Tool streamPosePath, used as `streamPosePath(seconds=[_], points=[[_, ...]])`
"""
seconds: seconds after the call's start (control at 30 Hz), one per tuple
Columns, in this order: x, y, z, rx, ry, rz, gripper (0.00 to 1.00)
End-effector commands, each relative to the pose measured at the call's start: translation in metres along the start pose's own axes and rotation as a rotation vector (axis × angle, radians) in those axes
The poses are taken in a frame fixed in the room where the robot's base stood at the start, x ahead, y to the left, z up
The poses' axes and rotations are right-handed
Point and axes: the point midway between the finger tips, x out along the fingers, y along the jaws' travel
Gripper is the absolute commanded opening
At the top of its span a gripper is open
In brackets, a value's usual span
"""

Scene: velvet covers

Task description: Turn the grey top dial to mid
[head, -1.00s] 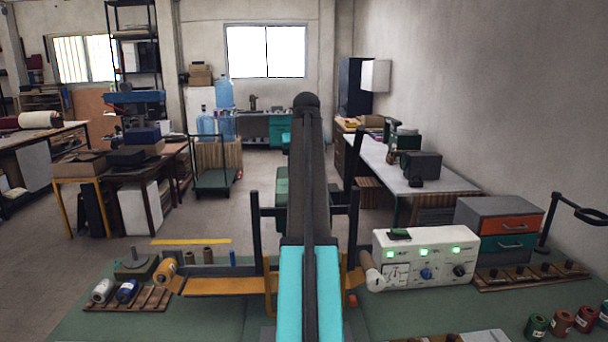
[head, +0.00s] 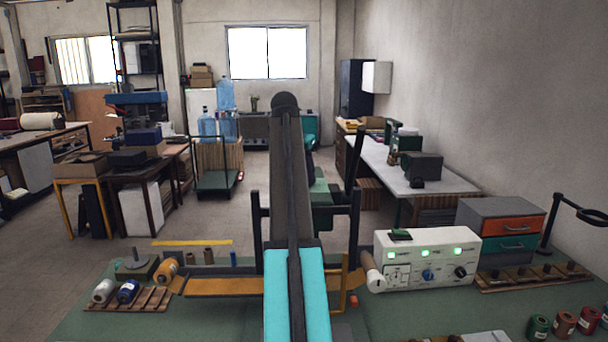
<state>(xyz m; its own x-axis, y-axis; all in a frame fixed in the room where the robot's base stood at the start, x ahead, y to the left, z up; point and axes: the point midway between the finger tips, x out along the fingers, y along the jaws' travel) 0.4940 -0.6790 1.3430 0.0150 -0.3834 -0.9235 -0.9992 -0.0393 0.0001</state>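A white control box (head: 431,247) stands right of my arm on the green bench top. Its front has several green lights, a small pale panel (head: 397,276) at left, a blue dial (head: 428,275) in the middle and a dark dial (head: 461,271) at right. A dark green part (head: 401,235) sits on top of the box. I cannot make out which of these is the grey top dial, or any dial's setting. My arm rises up the middle of the view; my gripper does not show and may be hidden behind it.
A pale roll (head: 371,271) sits against the box's left side. Right of the box are a grey drawer unit (head: 500,214), a rack with dark pegs (head: 533,275) and thread spools (head: 563,323). More spools (head: 128,291) lie at left. The green bench top (head: 420,308) before the box is largely clear.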

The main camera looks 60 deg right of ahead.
Motion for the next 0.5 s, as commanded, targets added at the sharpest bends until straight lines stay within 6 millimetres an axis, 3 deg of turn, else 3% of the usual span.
streamPosePath(seconds=[0.4,0.43,0.5], points=[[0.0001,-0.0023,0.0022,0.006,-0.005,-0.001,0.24],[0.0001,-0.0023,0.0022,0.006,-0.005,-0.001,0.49],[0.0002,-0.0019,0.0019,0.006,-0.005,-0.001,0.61]])
